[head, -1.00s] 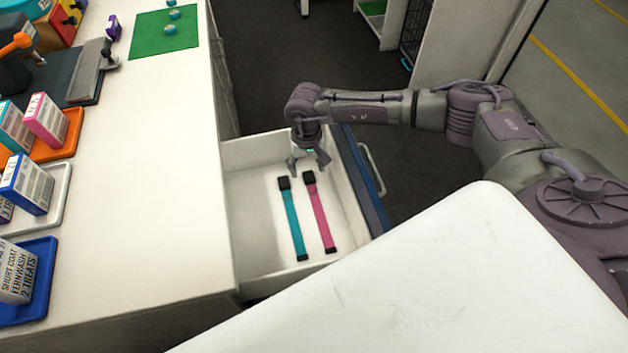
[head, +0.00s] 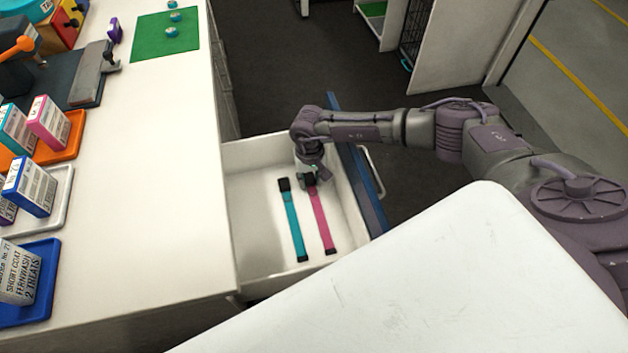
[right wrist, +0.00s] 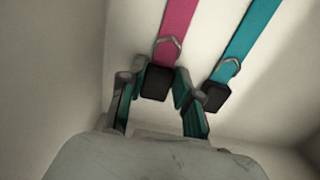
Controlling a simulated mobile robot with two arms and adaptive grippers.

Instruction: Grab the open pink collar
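The pink collar (head: 322,222) lies stretched out straight in the open drawer, with a black buckle at its far end. In the right wrist view its pink strap (right wrist: 176,22), metal ring and black buckle (right wrist: 157,83) show. My right gripper (head: 309,180) is down in the drawer at that buckle. In the right wrist view its fingers (right wrist: 152,92) stand apart on either side of the buckle, with a gap showing on the left. A teal collar (head: 293,225) lies parallel on the left; it also shows in the right wrist view (right wrist: 250,40). My left gripper is not in view.
The white drawer (head: 250,235) is pulled out, its walls close around my right gripper. A white panel (head: 430,275) fills the foreground. The counter (head: 150,200) at left holds boxes on trays and a green mat (head: 150,42).

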